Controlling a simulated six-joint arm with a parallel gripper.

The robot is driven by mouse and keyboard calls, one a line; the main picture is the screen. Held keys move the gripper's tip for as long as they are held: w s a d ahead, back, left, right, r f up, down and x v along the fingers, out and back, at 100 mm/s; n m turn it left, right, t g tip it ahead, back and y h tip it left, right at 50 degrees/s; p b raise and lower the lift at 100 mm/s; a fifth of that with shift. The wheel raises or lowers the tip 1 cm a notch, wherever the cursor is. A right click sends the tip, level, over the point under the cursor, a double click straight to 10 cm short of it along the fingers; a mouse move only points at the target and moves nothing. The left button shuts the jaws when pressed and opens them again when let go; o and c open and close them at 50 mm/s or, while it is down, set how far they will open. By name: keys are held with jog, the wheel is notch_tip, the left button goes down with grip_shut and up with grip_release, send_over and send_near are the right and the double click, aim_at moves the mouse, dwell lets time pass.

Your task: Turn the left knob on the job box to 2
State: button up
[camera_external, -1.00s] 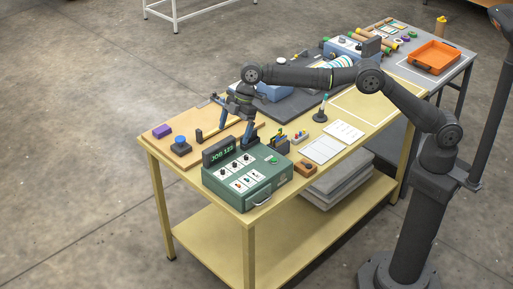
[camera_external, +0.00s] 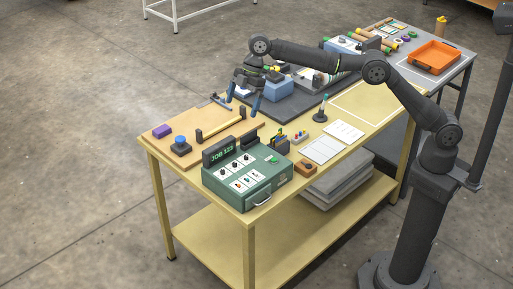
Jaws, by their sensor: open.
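The job box (camera_external: 250,190) is a green box at the near left end of the yellow bench. Its dark upright display (camera_external: 220,152) reads "JOB 123" in green. Several small dark knobs stand on white cards on its top; the left knob (camera_external: 221,172) is in the back row nearest the display. The knob's setting is too small to read. My gripper (camera_external: 242,108) is open and empty, fingers pointing down. It is above the bench, behind the job box and apart from it.
A blue machine on a dark plate (camera_external: 300,105) stands beyond. Small colored items (camera_external: 278,138) and white sheets (camera_external: 322,150) lie right of the box.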

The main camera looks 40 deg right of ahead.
aim_at(223, 170)
jog(key=shift+s+a+f, duration=0.1)
jog(key=shift+f, duration=0.15)
jog(key=c, duration=0.4)
jog(key=shift+m+t, duration=0.3)
jog(key=shift+m, duration=0.6)
jog(key=x, duration=0.3)
jog(key=s+x, duration=0.1)
jog(key=x, duration=0.1)
jog(key=shift+s+a+f, duration=0.15)
jog(key=shift+s+f, duration=0.05)
jog(key=shift+f, duration=0.15)
jog(key=c, duration=0.9)
jog(key=x, duration=1.8)
jog(key=shift+w, duration=0.1)
jog(key=shift+c, duration=0.2)
grip_shut()
